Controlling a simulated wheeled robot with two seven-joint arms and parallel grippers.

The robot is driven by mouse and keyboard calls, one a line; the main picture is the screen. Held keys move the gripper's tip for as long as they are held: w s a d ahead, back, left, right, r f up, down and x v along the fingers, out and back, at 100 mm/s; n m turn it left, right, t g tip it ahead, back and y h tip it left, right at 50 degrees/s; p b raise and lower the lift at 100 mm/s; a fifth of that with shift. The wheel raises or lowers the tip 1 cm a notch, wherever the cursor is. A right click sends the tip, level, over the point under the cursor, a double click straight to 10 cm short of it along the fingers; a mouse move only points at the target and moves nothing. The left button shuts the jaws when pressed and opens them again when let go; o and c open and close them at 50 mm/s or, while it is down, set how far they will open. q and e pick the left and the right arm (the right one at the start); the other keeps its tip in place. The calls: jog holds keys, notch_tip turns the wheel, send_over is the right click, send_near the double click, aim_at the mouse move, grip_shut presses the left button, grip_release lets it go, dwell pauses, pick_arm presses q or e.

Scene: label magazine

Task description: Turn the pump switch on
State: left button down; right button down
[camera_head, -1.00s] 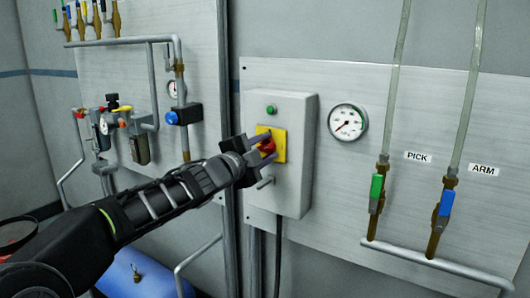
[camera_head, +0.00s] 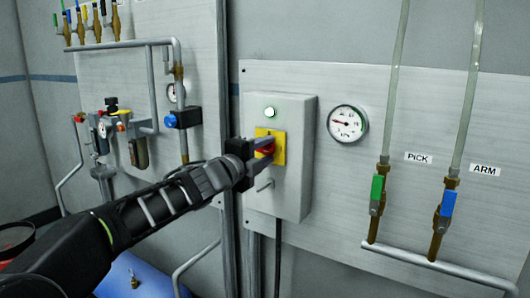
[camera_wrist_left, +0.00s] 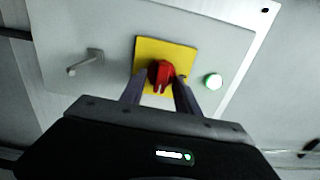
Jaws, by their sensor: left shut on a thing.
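The pump switch is a red rotary knob (camera_head: 266,149) on a yellow plate (camera_head: 280,147), on the front of a grey box (camera_head: 298,170). My left gripper (camera_head: 263,150) is at the knob, its fingers shut on it. In the left wrist view the red knob (camera_wrist_left: 161,74) sits between the two finger tips (camera_wrist_left: 160,88), in front of the yellow plate (camera_wrist_left: 150,48). The round lamp (camera_head: 269,112) above the plate glows whitish green; it also glows in the left wrist view (camera_wrist_left: 212,81). My right gripper is not in view.
A pressure gauge (camera_head: 347,123) is right of the box, its needle pointing left. Beyond it are a green-handled valve (camera_head: 377,190) under the PICK label and a blue-handled valve (camera_head: 446,205) under ARM. A handle (camera_head: 264,185) sticks out below the knob. More valves and pipes are at left.

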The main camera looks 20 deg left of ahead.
pick_arm(q)
jog(key=c, duration=0.9)
grip_release()
jog(key=s, duration=0.5)
jog(key=s+a, duration=0.1)
jog(key=s, duration=0.1)
jog(key=shift+s+p, duration=0.3)
jog(key=shift+s, duration=0.1)
jog(key=shift+f, duration=0.1)
